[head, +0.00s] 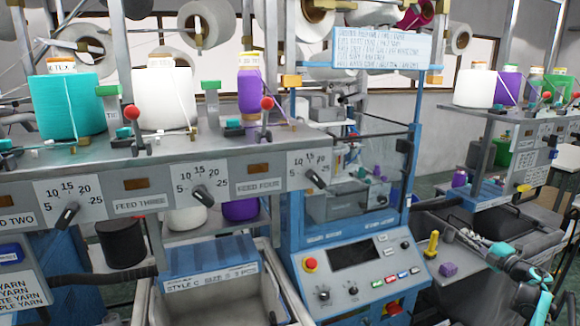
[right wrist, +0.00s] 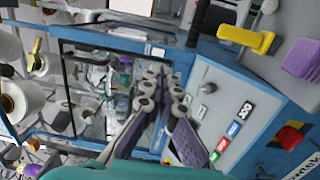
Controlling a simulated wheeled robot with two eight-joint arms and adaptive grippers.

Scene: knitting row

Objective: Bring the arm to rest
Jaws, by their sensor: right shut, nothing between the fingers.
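My right arm comes in at the lower right of the head view, grey with teal parts. Its gripper (head: 467,236) is held in the air beside the blue knitting machine's (head: 410,262) control panel. In the right wrist view the gripper's (right wrist: 166,82) grey fingers with purple pads point toward the machine's frame. The fingers are shut with nothing between them. My left gripper is not in view.
A yellow peg-like piece (head: 432,244) and a purple block (head: 448,269) are close to the right gripper. A feed shelf with teal (head: 66,106), white (head: 164,98) and purple (head: 250,92) yarn cones stands at left. A grey bin (head: 152,300) is below.

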